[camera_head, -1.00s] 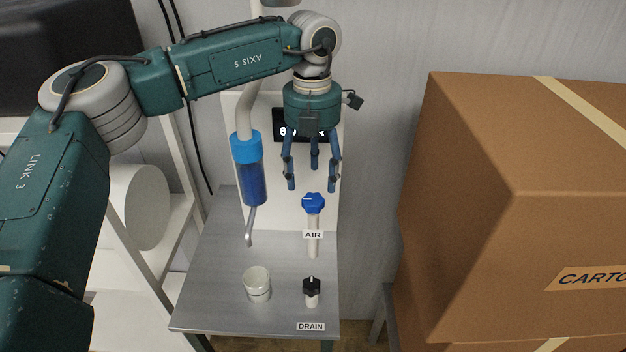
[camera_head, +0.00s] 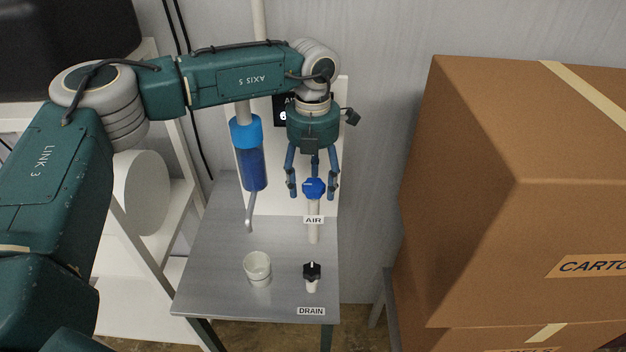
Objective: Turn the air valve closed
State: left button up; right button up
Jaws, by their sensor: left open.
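The air valve (camera_head: 314,188) is a blue knob on a pale upright stem, above a label reading AIR (camera_head: 313,219). A white mark shows on the knob. My left gripper (camera_head: 314,193) points down with its blue-grey fingers spread open. The fingers hang around or just behind the knob in the picture; I cannot tell whether any finger touches it. My right gripper is not in view.
A black drain knob (camera_head: 312,272) and a white cup (camera_head: 257,268) stand on the grey metal table (camera_head: 215,270). A blue filter cylinder (camera_head: 250,160) with a bent spout hangs left of the gripper. Large cartons (camera_head: 490,180) fill the right side.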

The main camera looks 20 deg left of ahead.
pick_arm(q)
jog(key=shift+s, duration=0.1)
jog(key=c, duration=0.8)
jog(key=shift+f, duration=0.1)
jog(key=c, duration=0.4)
jog(key=shift+o, duration=0.2)
